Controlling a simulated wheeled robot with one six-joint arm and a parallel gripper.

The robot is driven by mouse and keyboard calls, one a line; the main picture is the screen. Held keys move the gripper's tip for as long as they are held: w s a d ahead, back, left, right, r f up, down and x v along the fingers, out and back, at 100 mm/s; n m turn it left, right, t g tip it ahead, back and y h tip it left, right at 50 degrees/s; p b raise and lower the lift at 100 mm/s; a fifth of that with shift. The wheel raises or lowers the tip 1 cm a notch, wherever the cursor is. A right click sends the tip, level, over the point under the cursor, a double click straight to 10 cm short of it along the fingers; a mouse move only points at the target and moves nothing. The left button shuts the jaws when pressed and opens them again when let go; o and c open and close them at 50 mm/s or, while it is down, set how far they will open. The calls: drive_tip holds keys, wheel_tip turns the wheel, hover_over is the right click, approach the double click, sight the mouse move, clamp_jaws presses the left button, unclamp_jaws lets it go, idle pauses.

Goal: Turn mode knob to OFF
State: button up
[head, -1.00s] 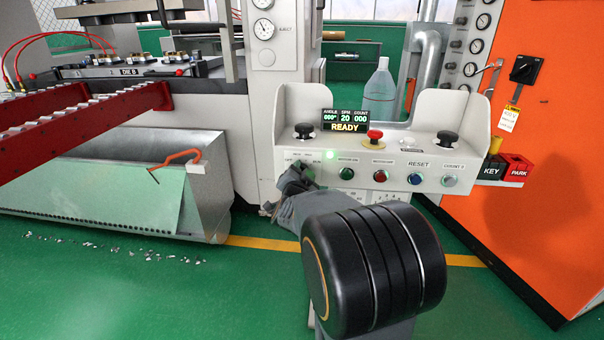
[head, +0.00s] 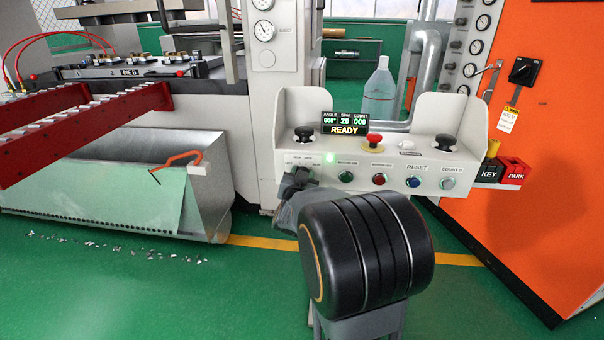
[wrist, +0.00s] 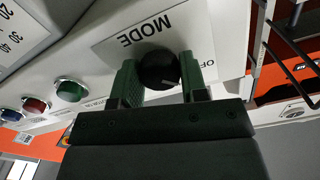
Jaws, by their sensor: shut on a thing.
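The control box (head: 420,172) shows a lit READY display (head: 345,122) and a row of buttons. The black mode knob (wrist: 158,70) sits on its panel beside the MODE label, seen in the wrist view. Part of an OFF label shows right of the knob there. My gripper (wrist: 160,80) is shut on the knob, with one green finger on each side. In the head view, my gripper (head: 296,182) is at the left end of the panel and hides the knob. The knob's exact pointer setting is hard to read.
Green (head: 345,176), red (head: 379,178) and blue (head: 413,181) buttons lie right of my gripper. A red mushroom button (head: 374,139) and black palm buttons (head: 304,133) are on top. A clear bottle (head: 379,95) stands behind. An orange cabinet (head: 545,150) is at right.

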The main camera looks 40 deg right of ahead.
drive_tip(key=shift+n+p, duration=0.4)
drive_tip(key=shift+n, duration=0.9)
drive_tip(key=o, duration=0.9)
drive_tip(key=shift+s, duration=0.1)
drive_tip(key=shift+b+v, duration=3.35)
drive_tip(key=shift+v, duration=3.55)
